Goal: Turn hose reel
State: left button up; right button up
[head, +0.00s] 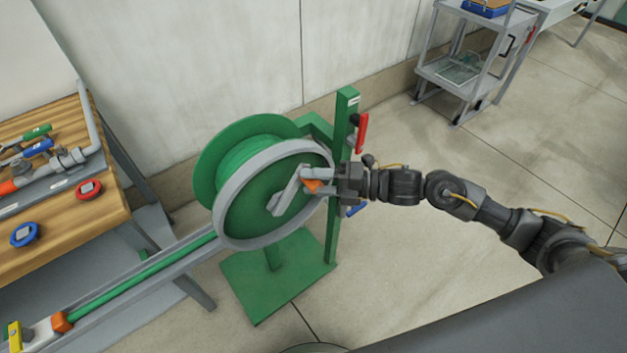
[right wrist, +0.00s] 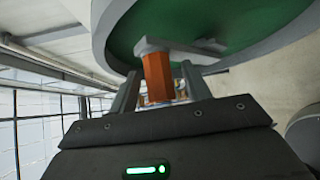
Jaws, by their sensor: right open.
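The hose reel (head: 245,185) is a green drum with a grey rim on a green stand, with green hose wound on it. A grey crank arm (head: 286,194) sits on its near face and ends in an orange handle (head: 312,185). My right gripper (head: 325,180) is at the handle, at the right side of the rim. In the right wrist view the orange handle (right wrist: 158,78) stands between the two open fingers (right wrist: 158,88); I cannot tell whether either finger touches it. The reel's rim (right wrist: 250,55) fills the top of that view. My left gripper does not show.
A grey channel (head: 130,285) carries the green hose (head: 145,272) toward the lower left.

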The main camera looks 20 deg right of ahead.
jog(key=shift+w+a, duration=0.1)
jog(key=shift+a, duration=0.15)
grip_shut()
dwell(0.3)
